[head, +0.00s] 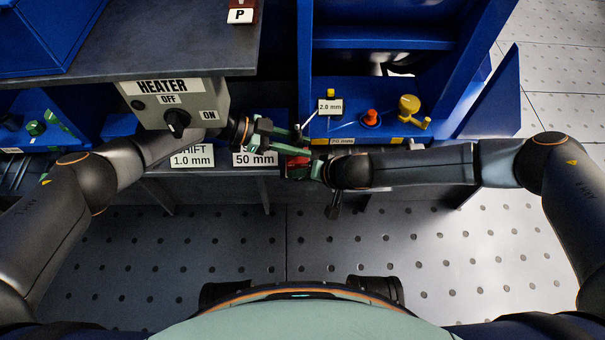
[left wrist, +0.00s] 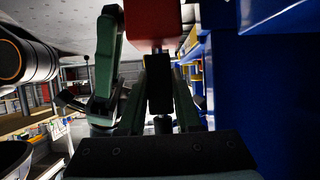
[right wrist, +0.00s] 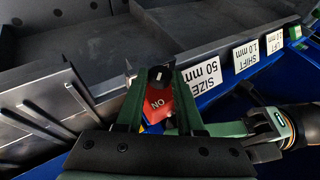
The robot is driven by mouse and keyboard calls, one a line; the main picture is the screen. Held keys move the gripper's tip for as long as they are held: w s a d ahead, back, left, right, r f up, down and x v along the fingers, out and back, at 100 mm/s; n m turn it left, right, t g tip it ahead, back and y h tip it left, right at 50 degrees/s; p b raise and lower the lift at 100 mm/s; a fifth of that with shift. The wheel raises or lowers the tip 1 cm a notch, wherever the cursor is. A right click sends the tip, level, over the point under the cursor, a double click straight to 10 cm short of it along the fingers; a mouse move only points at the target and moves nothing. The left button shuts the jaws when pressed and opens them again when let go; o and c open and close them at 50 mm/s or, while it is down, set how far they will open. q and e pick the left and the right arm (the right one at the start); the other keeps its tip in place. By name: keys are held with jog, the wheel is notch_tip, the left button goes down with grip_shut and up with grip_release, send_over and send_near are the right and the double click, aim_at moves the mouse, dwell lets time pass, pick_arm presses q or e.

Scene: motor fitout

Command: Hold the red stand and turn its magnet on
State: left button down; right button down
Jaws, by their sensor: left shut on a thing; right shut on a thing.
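The red stand (head: 297,161) is at the front edge of the bench, between my two grippers, and mostly covered by them in the head view. In the right wrist view its red face (right wrist: 158,104) carries upside-down "ON" lettering, with a black knob (right wrist: 160,77) above. My right gripper (right wrist: 157,78) has a finger on each side of this knob and is shut on it. My left gripper (head: 288,134) is shut on the stand's dark post (left wrist: 159,88). In the left wrist view the red block (left wrist: 152,22) shows beyond the fingertips.
A grey heater box (head: 175,102) with a knob stands left of my left gripper. Label plates, including "SIZE 50 mm" (head: 255,159), line the bench edge. A blue shelf (head: 440,95) at the right holds a yellow part (head: 409,104) and an orange part (head: 371,117).

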jog(key=shift+a, duration=0.2)
jog(key=shift+a+r+n+h, duration=0.1)
jog(key=shift+a+n+h, duration=0.15)
jog(key=shift+h, duration=0.9)
jog(key=shift+a+r+n+h, duration=0.1)
jog(key=shift+n+h, duration=0.1)
jog(key=shift+h, duration=0.9)
jog(key=shift+a+r+n+h, duration=0.1)
jog(key=shift+a+n+h, duration=0.15)
jog(key=shift+h, duration=0.9)
jog(key=shift+d, duration=0.1)
jog(key=c, duration=0.8)
grip_release()
jog(key=shift+f, duration=0.1)
